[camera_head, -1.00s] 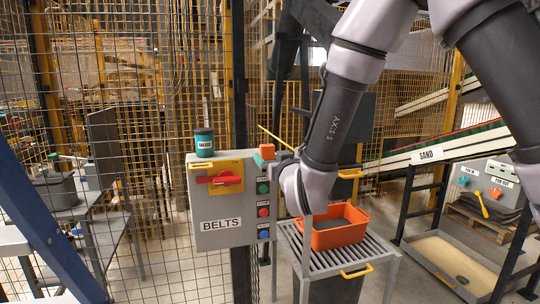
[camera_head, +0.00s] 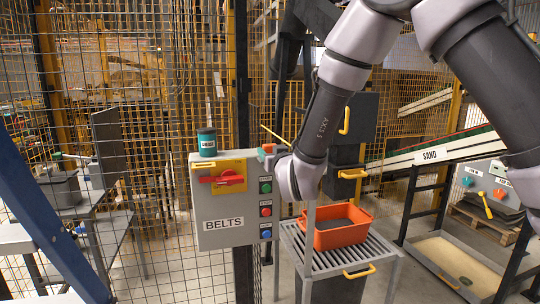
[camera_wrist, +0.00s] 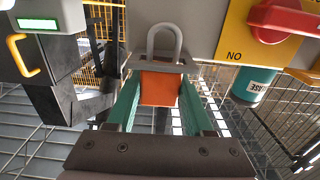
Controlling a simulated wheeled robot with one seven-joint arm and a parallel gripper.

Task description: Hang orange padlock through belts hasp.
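The grey BELTS box (camera_head: 215,240) stands left of centre in the head view, with a red handle (camera_head: 222,179) on a yellow plate (camera_head: 232,166). The orange padlock (camera_wrist: 158,88) is between the green fingers of my gripper (camera_wrist: 160,105) at the box's edge. It shows as a small orange patch (camera_head: 268,148) at the box's upper right corner. Its grey shackle (camera_wrist: 164,38) points toward the box. A grey slotted bar (camera_wrist: 150,66), apparently the hasp, crosses the shackle's base; I cannot tell whether the shackle passes through it.
A teal can (camera_head: 207,142) stands on the box, close to my gripper. Several coloured buttons (camera_head: 265,211) run down the box's right side. An orange tub (camera_head: 343,233) sits on a slatted stand (camera_head: 325,262) to the right. Wire fencing (camera_head: 150,200) surrounds the box.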

